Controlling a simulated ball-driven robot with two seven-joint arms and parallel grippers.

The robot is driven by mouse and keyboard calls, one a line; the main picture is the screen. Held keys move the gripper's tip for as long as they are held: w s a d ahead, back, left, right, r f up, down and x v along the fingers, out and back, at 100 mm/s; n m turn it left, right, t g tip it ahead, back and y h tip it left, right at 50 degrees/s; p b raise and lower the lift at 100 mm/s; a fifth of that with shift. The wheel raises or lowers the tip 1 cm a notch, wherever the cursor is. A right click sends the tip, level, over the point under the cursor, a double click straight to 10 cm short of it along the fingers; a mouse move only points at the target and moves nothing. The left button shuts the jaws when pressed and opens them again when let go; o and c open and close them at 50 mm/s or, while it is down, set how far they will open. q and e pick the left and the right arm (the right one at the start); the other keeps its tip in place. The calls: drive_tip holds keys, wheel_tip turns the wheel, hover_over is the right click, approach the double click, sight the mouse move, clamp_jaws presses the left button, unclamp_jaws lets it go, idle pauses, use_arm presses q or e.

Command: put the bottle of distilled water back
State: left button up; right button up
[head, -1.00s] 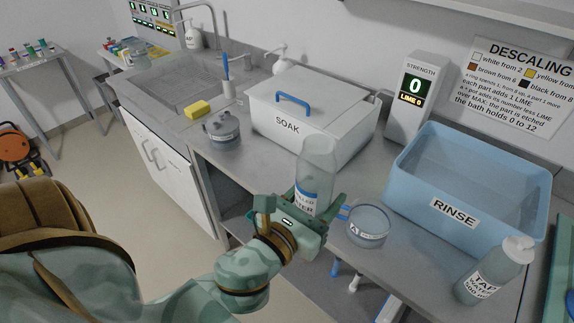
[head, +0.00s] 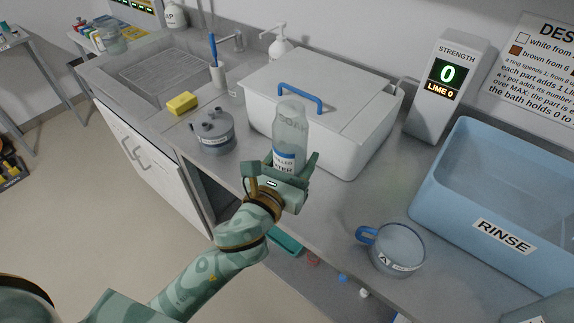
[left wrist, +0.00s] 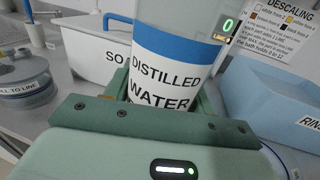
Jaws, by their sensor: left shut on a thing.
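The bottle of distilled water (head: 289,137) is a clear upright bottle with a blue and white label. My left gripper (head: 281,176) is shut on its lower part, in front of the white soak box (head: 358,130). The label "DISTILLED WATER" (left wrist: 165,75) fills the middle of the left wrist view, between the green fingers. The bottle hides part of the box's front. I cannot tell whether its base touches the counter. My right gripper is not in view.
A grey lidded pot (head: 212,132) stands left of the bottle, a yellow sponge (head: 182,103) beyond it. A clear cup with blue handle (head: 398,250) and the blue rinse tub (head: 480,228) stand at right. Bare counter (head: 335,205) lies between bottle and cup.

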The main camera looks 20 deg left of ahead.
use_arm(q)
drive_tip(key=w+a+f+b, duration=0.1)
drive_tip(key=w+f+b, duration=0.1)
drive_tip(key=f, duration=0.1)
drive_tip(key=w+f+b, duration=0.2)
drive_tip(key=w+f, duration=0.1)
drive_tip(key=f, duration=0.1)
drive_tip(key=w+a+f+b, duration=0.1)
drive_tip(key=w+f+b, duration=0.1)
drive_tip(key=f, duration=0.1)
drive_tip(key=shift+w+a+f, duration=0.25)
drive_tip(key=shift+a+f, duration=0.05)
drive_tip(key=shift+a, duration=0.05)
drive_tip(key=shift+r, duration=0.15)
